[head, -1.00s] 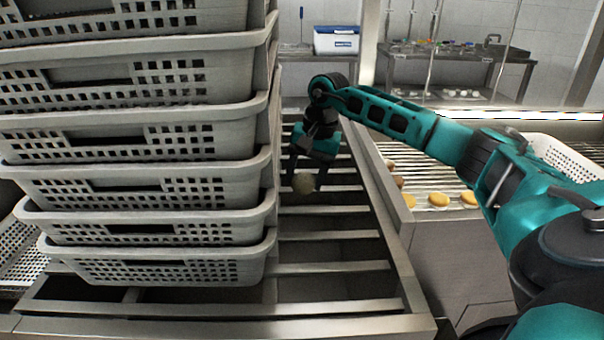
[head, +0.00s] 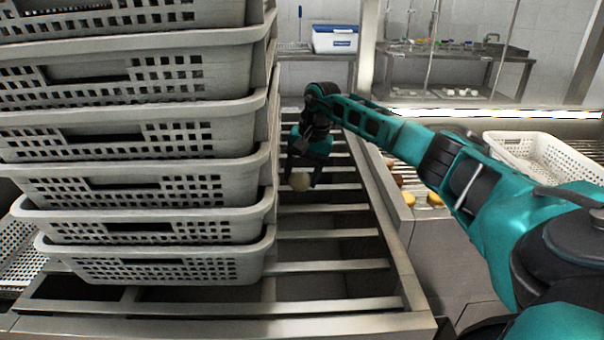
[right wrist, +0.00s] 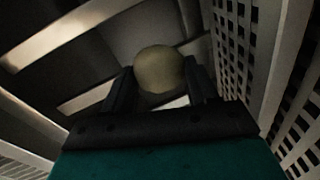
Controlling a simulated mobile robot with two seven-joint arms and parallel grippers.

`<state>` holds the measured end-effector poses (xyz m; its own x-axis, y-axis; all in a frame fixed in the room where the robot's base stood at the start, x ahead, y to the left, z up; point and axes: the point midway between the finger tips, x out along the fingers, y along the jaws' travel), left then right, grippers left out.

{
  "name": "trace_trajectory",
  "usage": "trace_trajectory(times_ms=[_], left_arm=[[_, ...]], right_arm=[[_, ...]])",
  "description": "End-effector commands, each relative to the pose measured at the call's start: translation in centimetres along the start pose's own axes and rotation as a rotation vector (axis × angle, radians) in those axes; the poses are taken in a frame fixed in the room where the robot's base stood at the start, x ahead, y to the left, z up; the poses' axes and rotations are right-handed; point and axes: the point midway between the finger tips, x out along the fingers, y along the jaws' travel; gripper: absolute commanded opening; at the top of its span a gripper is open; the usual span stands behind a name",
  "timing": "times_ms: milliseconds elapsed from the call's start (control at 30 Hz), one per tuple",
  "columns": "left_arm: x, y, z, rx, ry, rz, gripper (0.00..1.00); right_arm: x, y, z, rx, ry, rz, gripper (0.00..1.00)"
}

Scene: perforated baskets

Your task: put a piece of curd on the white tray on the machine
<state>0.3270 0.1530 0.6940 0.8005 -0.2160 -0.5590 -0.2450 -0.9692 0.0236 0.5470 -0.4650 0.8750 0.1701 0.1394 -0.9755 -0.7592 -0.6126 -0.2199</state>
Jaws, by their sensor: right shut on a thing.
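My right gripper (head: 302,177) is shut on a round, pale piece of curd (head: 300,182). It holds the piece over the slatted metal rack, close to the right side of the basket stack. In the right wrist view the curd (right wrist: 160,69) sits between the two dark fingers (right wrist: 160,88), with perforated basket walls close on the right. A white perforated tray (head: 535,155) lies at the right, behind my right arm. Whether it is the task's tray I cannot tell. My left gripper is not in view.
A tall stack of grey perforated baskets (head: 150,222) fills the left. The slatted metal rack (head: 330,268) has open gaps. Yellow and brown round pieces (head: 407,199) lie on the slatted surface to the right, partly behind my arm. A blue-and-white box (head: 335,40) stands at the back.

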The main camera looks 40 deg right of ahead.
Motion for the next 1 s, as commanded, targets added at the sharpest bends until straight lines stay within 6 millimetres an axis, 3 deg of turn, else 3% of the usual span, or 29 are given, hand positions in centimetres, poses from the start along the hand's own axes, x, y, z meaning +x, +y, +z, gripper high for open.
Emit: trace_trajectory(times_ms=[200,233,467,767,867,1000], left_arm=[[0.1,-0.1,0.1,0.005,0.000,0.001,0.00],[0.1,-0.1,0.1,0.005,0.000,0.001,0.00],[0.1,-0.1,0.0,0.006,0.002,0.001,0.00],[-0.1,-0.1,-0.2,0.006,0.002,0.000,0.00],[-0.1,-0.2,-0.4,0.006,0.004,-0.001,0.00],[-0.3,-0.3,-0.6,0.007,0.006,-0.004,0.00]], right_arm=[[0.3,0.1,0.0,0.000,0.000,0.000,0.27],[0.3,0.1,0.0,0.000,0.000,0.000,0.60],[0.2,0.1,0.0,0.000,0.000,0.000,0.82],[-0.1,0.0,0.0,0.000,0.000,-0.001,0.84],[-1.1,-0.1,-0.1,0.000,0.002,-0.001,0.84],[-3.8,-0.1,-0.1,-0.001,0.003,-0.002,0.84]])
